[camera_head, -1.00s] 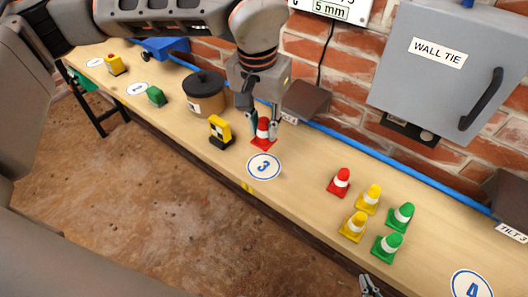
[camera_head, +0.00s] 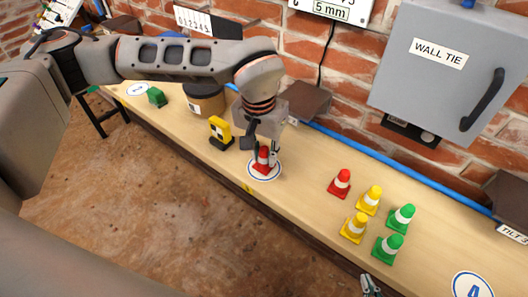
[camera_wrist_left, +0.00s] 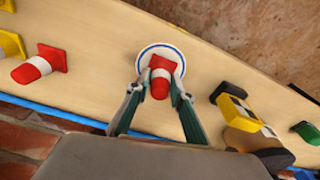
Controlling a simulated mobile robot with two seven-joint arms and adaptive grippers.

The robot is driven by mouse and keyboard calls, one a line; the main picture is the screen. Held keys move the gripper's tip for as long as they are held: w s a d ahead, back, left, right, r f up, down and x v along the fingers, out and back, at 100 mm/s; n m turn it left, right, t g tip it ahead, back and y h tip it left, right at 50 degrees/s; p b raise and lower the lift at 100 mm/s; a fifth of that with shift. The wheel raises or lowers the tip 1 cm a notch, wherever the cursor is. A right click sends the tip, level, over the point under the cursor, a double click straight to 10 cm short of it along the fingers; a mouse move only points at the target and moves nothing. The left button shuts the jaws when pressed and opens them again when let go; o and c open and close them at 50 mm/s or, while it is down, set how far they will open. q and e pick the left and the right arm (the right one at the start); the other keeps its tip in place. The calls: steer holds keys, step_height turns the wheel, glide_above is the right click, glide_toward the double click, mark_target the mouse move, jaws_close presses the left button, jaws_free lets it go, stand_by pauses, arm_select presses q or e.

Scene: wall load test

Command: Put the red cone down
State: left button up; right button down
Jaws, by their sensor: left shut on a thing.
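My left gripper (camera_head: 264,158) is shut on a red cone (camera_head: 262,167) with a white band. The cone is upright over the round white marker (camera_head: 251,172) with a blue ring, and its base covers the middle of the marker. In the left wrist view the red cone (camera_wrist_left: 161,80) is between the two fingers, with the marker (camera_wrist_left: 160,50) around its base. I cannot tell whether the base touches the marker. Only the tips of my right gripper (camera_head: 370,286) show at the bottom edge; their opening is unclear.
A yellow and black block (camera_head: 220,132) stands left of the cone. Another red cone (camera_head: 340,183), yellow cones (camera_head: 355,228) and green cones (camera_head: 387,248) stand to the right. A brown pot (camera_head: 206,100) and a green block (camera_head: 156,97) are further left. A blue pipe (camera_head: 350,145) runs along the brick wall.

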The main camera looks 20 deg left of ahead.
mark_target(261, 159)
arm_select(q)
steer(key=shift+f, duration=0.2)
steer(key=o, duration=1.1)
steer(key=shift+r, duration=0.15)
steer(key=shift+r, duration=0.25)
step_height(261, 159, up, 12)
steer(key=s, duration=0.1)
steer(key=shift+s+a+f, duration=0.15)
steer(key=shift+s+f, duration=0.05)
